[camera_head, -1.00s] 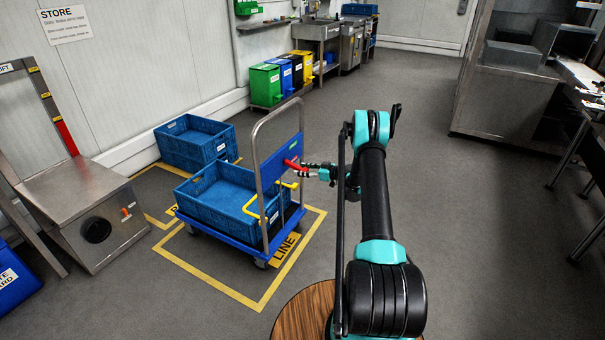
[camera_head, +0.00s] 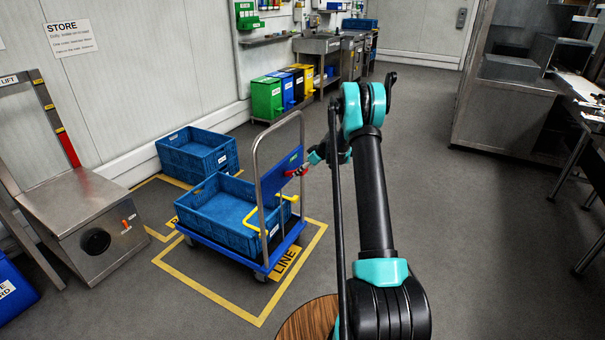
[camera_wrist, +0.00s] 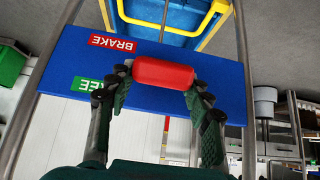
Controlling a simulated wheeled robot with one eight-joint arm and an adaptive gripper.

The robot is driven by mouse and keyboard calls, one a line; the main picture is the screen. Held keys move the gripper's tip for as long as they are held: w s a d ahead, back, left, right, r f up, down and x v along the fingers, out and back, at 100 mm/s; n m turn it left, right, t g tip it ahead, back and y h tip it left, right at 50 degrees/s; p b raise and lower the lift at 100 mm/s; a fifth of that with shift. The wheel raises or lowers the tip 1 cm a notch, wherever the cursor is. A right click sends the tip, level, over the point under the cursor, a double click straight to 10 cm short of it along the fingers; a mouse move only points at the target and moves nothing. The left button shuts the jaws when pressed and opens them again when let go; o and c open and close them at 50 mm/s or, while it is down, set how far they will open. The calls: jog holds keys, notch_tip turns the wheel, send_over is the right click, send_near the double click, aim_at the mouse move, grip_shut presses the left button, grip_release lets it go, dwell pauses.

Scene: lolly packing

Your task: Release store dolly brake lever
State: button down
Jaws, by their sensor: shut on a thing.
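The store dolly (camera_head: 216,243) stands on the floor with a blue panel (camera_head: 272,184) across its upright metal handle. The red brake lever (camera_head: 294,174) sticks out from the panel toward my gripper (camera_head: 308,169). In the wrist view, the lever's red grip (camera_wrist: 164,73) lies between the fingertips of my gripper (camera_wrist: 160,80), which is shut on it. The panel carries a red BRAKE label (camera_wrist: 113,43) and a green FREE label (camera_wrist: 90,84), partly hidden by a finger. The grip sits at a height between the two labels. The lever's pivot is hidden in the wrist view.
A blue crate (camera_head: 200,215) rides on the dolly, and yellow handles (camera_head: 262,216) show beside the panel. A yellow floor outline (camera_head: 205,300) marked LINE surrounds the dolly. Floor to the right is open.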

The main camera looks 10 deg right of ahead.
jog(key=shift+w+a+r, duration=0.15)
jog(key=shift+r, duration=0.1)
dwell(0.3)
jog(key=c, duration=0.6)
grip_release()
jog(key=shift+c, duration=0.2)
jog(key=v, duration=1.2)
